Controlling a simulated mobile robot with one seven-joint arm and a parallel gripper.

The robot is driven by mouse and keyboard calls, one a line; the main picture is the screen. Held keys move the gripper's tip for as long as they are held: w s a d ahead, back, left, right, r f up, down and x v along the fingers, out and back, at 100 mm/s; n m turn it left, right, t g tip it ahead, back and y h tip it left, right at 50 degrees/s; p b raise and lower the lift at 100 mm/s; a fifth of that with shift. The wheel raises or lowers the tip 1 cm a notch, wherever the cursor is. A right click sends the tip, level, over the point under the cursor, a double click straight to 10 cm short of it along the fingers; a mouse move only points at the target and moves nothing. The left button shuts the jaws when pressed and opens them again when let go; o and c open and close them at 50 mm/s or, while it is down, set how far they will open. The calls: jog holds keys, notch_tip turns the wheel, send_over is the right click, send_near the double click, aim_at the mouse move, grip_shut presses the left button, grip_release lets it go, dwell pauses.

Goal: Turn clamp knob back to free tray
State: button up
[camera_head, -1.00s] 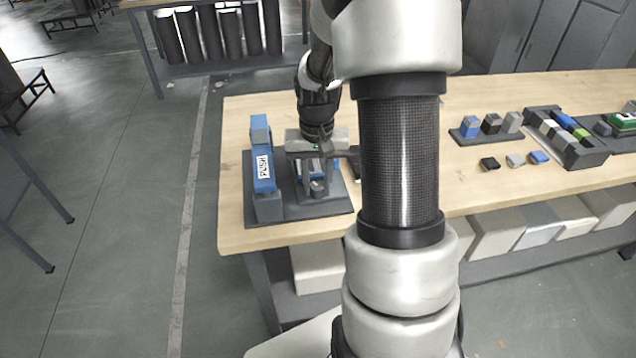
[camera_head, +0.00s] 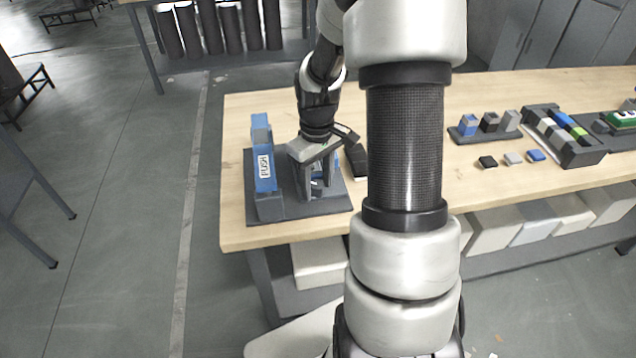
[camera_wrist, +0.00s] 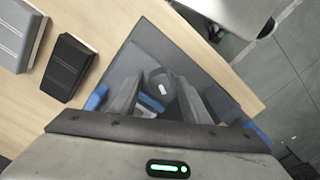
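The clamp fixture is a dark grey base plate (camera_head: 290,209) at the left end of the wooden table. A round dark clamp knob (camera_wrist: 160,80) with a short white mark shows in the wrist view, between my finger ends. My gripper (camera_head: 317,180) points down over the right part of the plate and is turned at an angle to it. Its fingers look apart, one on each side of the knob, with no clear contact. Blue and white parts (camera_wrist: 150,103) lie beside the knob, partly hidden by my fingers; I cannot tell which is the tray.
A blue upright block (camera_head: 263,165) labelled PUSH stands on the plate left of my gripper. A black block (camera_wrist: 70,66) and a grey block (camera_wrist: 14,38) lie on the table beside the plate. Small blocks and a dark rack (camera_head: 580,150) stand farther right.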

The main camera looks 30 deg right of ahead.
jog(key=shift+r, duration=0.1)
notch_tip(320, 180, up, 7)
jog(key=p, duration=0.5)
dwell(0.3)
jog(key=shift+a, duration=0.15)
